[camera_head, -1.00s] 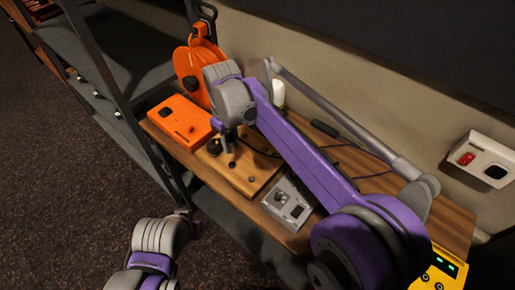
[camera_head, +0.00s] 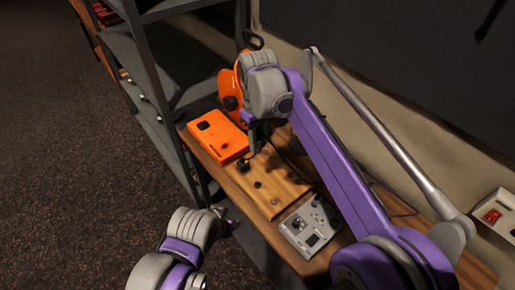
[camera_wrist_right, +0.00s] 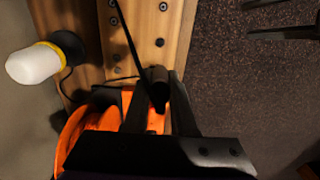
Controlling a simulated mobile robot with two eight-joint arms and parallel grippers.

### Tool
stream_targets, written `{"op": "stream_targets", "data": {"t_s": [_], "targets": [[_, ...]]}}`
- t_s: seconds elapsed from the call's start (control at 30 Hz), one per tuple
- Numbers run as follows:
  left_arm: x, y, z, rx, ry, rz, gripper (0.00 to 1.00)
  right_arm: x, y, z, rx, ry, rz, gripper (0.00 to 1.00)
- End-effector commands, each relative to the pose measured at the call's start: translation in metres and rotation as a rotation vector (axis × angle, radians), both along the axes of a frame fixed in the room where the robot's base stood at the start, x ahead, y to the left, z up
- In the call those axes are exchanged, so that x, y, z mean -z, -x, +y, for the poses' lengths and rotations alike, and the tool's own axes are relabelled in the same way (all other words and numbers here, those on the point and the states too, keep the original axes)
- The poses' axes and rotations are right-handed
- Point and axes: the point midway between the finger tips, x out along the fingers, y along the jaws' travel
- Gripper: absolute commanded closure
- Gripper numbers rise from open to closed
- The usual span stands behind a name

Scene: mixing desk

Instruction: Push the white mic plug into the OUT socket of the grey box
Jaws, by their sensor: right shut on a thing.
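The grey box (camera_head: 311,225) sits on the wooden desk, right of a pale wooden board, with knobs and dark openings on top; I cannot read its socket labels. My right gripper (camera_head: 254,150) points down over the board's far left end, beside the orange box. In the right wrist view its fingers are shut on a dark plug (camera_wrist_right: 157,88) with a thin dark cable. The plug looks dark, not white; its tip is hard to see. My left gripper (camera_head: 228,226) is off the desk's front edge, empty; its two fingers show apart in the wrist view (camera_wrist_right: 280,20).
The wooden board (camera_head: 262,187) carries several dark round fittings. An orange box (camera_head: 217,136) lies left of it, with an orange reel (camera_head: 229,88) behind. A white rounded object (camera_wrist_right: 33,65) with a yellow band stands near the wall. A shelf frame (camera_head: 165,115) borders the left.

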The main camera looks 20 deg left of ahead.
Motion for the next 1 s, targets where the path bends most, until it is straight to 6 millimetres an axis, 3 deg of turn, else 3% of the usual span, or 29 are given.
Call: {"op": "stream_targets", "data": {"t_s": [0.03,0.17,0.4,1.0], "targets": [[-0.012,-0.007,0.000,0.000,0.000,-0.013,0.47,-0.018,-0.002,0.000,0.000,-0.001,-0.006,1.00],[-0.026,-0.016,0.000,0.000,0.000,-0.030,0.47,-0.042,-0.002,-0.001,0.000,-0.001,-0.008,1.00],[-0.002,-0.001,0.000,0.000,0.000,-0.002,0.47,-0.038,0.016,-0.051,0.004,0.000,0.004,1.00],[0.016,0.008,0.000,0.000,0.000,0.015,0.47,-0.060,0.046,-0.165,0.005,-0.001,0.001,1.00]]}}
